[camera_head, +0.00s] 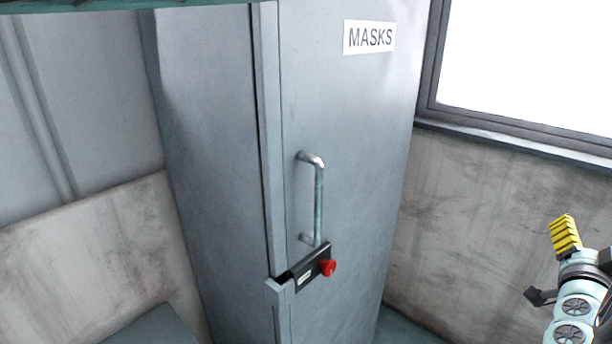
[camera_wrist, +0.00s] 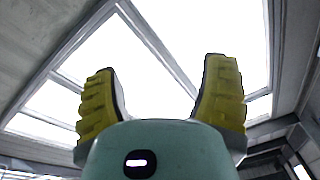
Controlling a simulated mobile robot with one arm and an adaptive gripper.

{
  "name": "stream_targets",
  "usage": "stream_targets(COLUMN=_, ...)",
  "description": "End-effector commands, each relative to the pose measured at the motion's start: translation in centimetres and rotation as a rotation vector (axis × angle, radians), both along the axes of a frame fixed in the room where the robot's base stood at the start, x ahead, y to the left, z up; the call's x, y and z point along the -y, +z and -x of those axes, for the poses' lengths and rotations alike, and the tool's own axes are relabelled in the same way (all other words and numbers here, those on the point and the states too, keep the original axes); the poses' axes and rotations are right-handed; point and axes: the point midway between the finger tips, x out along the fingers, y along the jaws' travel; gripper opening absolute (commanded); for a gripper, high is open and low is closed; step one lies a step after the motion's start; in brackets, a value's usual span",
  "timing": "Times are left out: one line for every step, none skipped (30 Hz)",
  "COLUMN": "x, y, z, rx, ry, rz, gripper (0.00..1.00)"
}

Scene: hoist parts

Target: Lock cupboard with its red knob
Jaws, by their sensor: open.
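The grey metal cupboard (camera_head: 350,110) stands upright in the middle of the head view, with a "MASKS" label on its door. A vertical metal handle (camera_head: 318,200) is fixed to the door. Below the handle is a black latch plate (camera_head: 305,270) with a small white label, and the red knob (camera_head: 328,267) sticks out at its right end. My gripper (camera_head: 566,234) is at the far right of the head view, well apart from the knob. In the wrist view my gripper (camera_wrist: 163,95) shows two yellow ribbed fingers spread apart with nothing between them. The knob is not in the wrist view.
A window (camera_head: 530,65) with a grey frame is in the wall right of the cupboard. Stained concrete wall (camera_head: 460,200) lies between the cupboard and my gripper in the picture. A flat greenish surface (camera_head: 155,328) shows at the lower left. The space before the door looks clear.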

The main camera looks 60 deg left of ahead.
Motion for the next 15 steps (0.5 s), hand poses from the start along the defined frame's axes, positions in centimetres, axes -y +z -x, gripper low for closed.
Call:
stream_targets(x=-2.1, y=-3.1, z=0.2, rx=-0.013, ry=0.086, rz=0.001, gripper=0.73)
stream_targets(x=-3.3, y=-3.9, z=0.5, rx=-0.021, ry=0.139, rz=0.003, gripper=0.73)
stream_targets(x=-5.0, y=-5.0, z=0.9, rx=-0.031, ry=0.214, rz=0.009, gripper=0.73)
stream_targets(x=-6.2, y=-5.7, z=1.4, rx=-0.035, ry=0.270, rz=0.015, gripper=0.73)
stream_targets(x=-7.3, y=-6.4, z=1.9, rx=-0.035, ry=0.326, rz=0.021, gripper=0.73)
stream_targets(x=-8.9, y=-7.2, z=2.6, rx=-0.033, ry=0.404, rz=0.030, gripper=0.73)
stream_targets(x=-10.0, y=-7.8, z=3.3, rx=-0.028, ry=0.463, rz=0.040, gripper=0.73)
stream_targets(x=-11.1, y=-8.4, z=4.1, rx=-0.021, ry=0.520, rz=0.048, gripper=0.73)
stream_targets(x=-12.5, y=-9.1, z=5.2, rx=-0.009, ry=0.599, rz=0.064, gripper=0.73)
stream_targets(x=-13.5, y=-9.7, z=6.1, rx=0.001, ry=0.660, rz=0.077, gripper=0.73)
stream_targets(x=-14.4, y=-10.2, z=7.1, rx=0.015, ry=0.717, rz=0.090, gripper=0.73)
stream_targets(x=-15.5, y=-11.0, z=8.5, rx=0.034, ry=0.797, rz=0.108, gripper=0.73)
stream_targets(x=-16.3, y=-11.6, z=9.7, rx=0.050, ry=0.860, rz=0.124, gripper=0.73)
stream_targets(x=-17.0, y=-12.1, z=10.8, rx=0.070, ry=0.917, rz=0.139, gripper=0.73)
stream_targets(x=-17.9, y=-12.9, z=12.4, rx=0.097, ry=0.995, rz=0.162, gripper=0.73)
